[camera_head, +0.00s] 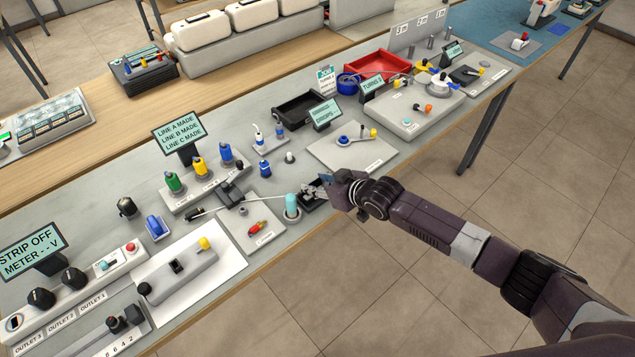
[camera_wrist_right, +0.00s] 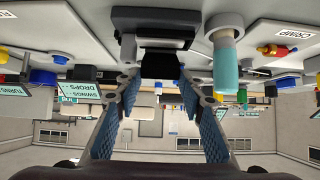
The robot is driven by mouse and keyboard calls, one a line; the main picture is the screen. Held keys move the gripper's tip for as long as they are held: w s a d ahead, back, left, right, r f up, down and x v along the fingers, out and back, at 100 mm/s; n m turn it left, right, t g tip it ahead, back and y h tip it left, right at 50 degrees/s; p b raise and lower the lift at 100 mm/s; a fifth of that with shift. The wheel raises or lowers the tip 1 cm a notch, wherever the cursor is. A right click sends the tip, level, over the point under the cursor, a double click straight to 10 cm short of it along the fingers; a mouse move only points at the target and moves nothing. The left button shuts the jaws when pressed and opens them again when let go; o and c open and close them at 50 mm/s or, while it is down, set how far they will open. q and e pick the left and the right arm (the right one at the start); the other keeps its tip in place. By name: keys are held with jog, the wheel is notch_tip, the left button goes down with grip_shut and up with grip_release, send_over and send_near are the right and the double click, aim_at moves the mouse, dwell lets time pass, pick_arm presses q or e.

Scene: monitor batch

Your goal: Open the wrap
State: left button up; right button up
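No part is labelled as the wrap, and I cannot tell for sure which one it is. My right gripper (camera_head: 322,191) is low over the bench's front edge, at a small black fixture (camera_head: 312,203) just right of a turquoise cylinder (camera_head: 292,207). In the wrist view, the right gripper (camera_wrist_right: 159,82) has its two blue-padded fingers apart. A dark block (camera_wrist_right: 160,62) of the black fixture (camera_wrist_right: 155,20) shows between or just beyond the fingertips; contact is unclear. The turquoise cylinder (camera_wrist_right: 224,65) stands beside the fingers there. My left gripper is not in view.
A crimp plate (camera_head: 252,222) with red and yellow parts lies left of the cylinder. A plate with a blue knob and a lever (camera_head: 350,147) lies behind the gripper. A black bin (camera_head: 300,110) and a red tray (camera_head: 378,68) stand farther back. Free floor lies in front.

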jog(key=o, duration=0.4)
jog(key=v, duration=1.2)
